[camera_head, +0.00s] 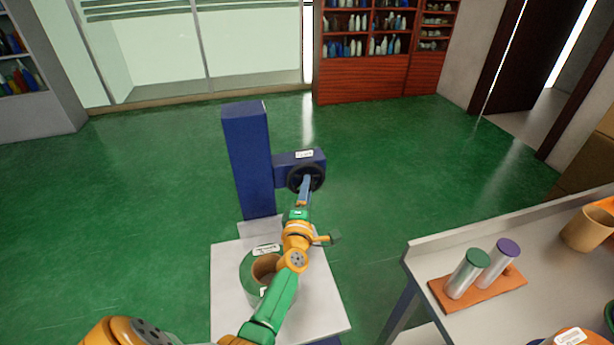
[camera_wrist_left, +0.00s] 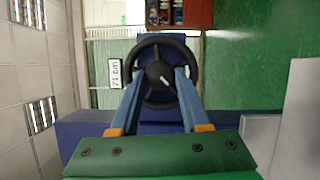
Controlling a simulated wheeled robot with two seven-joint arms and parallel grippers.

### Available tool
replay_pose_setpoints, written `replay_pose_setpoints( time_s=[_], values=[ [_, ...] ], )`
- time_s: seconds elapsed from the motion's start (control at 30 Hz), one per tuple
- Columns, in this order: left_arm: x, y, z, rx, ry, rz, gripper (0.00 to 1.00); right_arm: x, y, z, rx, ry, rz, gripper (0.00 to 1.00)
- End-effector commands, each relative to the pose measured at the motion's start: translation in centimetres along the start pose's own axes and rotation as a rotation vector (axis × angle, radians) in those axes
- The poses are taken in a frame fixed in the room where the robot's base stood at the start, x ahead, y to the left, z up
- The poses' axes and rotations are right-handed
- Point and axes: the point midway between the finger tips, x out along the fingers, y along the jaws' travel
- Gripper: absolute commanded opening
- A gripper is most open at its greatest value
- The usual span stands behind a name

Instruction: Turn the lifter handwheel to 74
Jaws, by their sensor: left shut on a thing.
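The black lifter handwheel (camera_head: 316,171) is on a blue arm beside the tall blue column (camera_head: 248,160) in the head view. In the left wrist view the wheel (camera_wrist_left: 188,50) faces the camera, with a pale pointer mark at its hub. My left gripper (camera_head: 305,183) reaches it from the front. Its two fingers, also in the left wrist view (camera_wrist_left: 160,80), are shut on the handwheel, one on each side of the hub. A white label (camera_wrist_left: 115,73) beside the wheel appears to read 71 cm, turned sideways. My right gripper is not in view.
At right, a grey bench (camera_head: 425,262) holds an orange tray (camera_head: 500,293) with two capped cylinders. Green floor is clear around the column.

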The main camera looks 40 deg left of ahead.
Motion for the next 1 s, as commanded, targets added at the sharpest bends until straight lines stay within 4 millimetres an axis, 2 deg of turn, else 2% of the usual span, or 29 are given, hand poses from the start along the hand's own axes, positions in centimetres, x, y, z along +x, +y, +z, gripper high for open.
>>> replay_pose_setpoints(
  time_s=[0.03, 0.5, 0.8, 1.0],
  values=[
    [0.0, 1.0, 0.1, 0.037, 0.0, -0.018, 0.0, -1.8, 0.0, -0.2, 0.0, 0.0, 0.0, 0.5],
    [0.1, 1.2, 0.2, 0.447, 0.001, -0.187, 0.0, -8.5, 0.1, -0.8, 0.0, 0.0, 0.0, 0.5],
    [0.2, 1.3, 0.4, 0.708, 0.0, -0.295, 0.0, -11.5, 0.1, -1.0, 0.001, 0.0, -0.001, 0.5],
    [0.2, 1.2, 0.5, 0.883, 0.0, -0.368, 0.0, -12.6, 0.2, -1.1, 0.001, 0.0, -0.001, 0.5]
  ],
)
